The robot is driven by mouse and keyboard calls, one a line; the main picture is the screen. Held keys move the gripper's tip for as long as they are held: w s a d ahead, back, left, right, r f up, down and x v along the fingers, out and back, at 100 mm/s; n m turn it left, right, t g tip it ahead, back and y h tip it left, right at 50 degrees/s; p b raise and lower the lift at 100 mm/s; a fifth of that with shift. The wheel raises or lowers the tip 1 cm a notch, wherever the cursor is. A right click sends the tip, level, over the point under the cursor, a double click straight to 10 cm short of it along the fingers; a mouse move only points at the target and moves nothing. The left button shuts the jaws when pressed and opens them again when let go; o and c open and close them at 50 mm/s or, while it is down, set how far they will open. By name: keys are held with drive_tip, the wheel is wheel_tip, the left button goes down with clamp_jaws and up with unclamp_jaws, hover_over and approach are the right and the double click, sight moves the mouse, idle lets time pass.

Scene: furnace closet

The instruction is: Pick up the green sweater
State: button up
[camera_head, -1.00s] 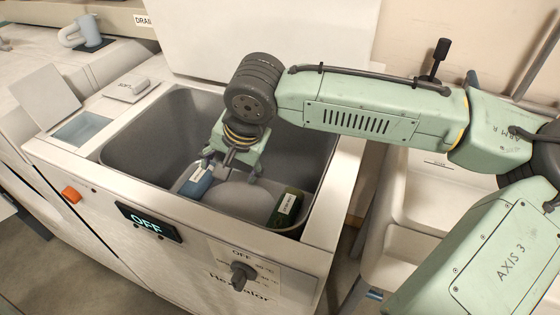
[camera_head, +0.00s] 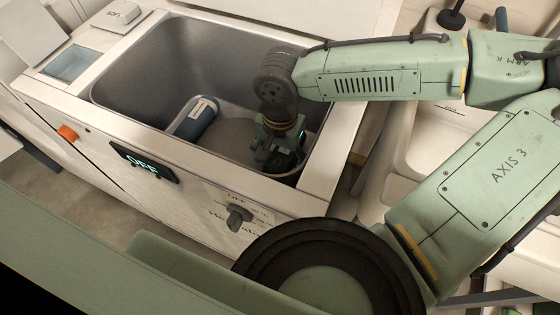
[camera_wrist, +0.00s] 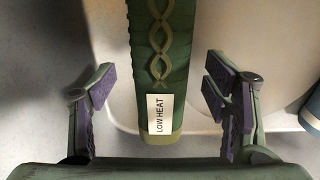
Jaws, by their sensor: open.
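The green sweater (camera_wrist: 165,60) is a folded green bundle with a cable-knit pattern and a white LOW HEAT label. In the wrist view it lies lengthwise between the two fingers of my gripper (camera_wrist: 160,84), with a gap on each side. My gripper is open and does not appear to touch it. In the head view my gripper (camera_head: 274,158) is down inside the grey tub, at its near right corner. There the green sweater (camera_head: 287,163) shows only as a dark green patch, mostly hidden by the gripper.
A blue rolled garment (camera_head: 195,119) with a white label lies to the left in the same tub (camera_head: 180,60). The tub's white rim (camera_head: 340,125) and walls stand close around my gripper on the right and near sides.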

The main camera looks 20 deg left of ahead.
wheel_tip(320, 180, down, 2)
drive_tip(key=shift+f, duration=0.1)
drive_tip(key=c, duration=1.4)
drive_tip(key=shift+c, duration=0.2)
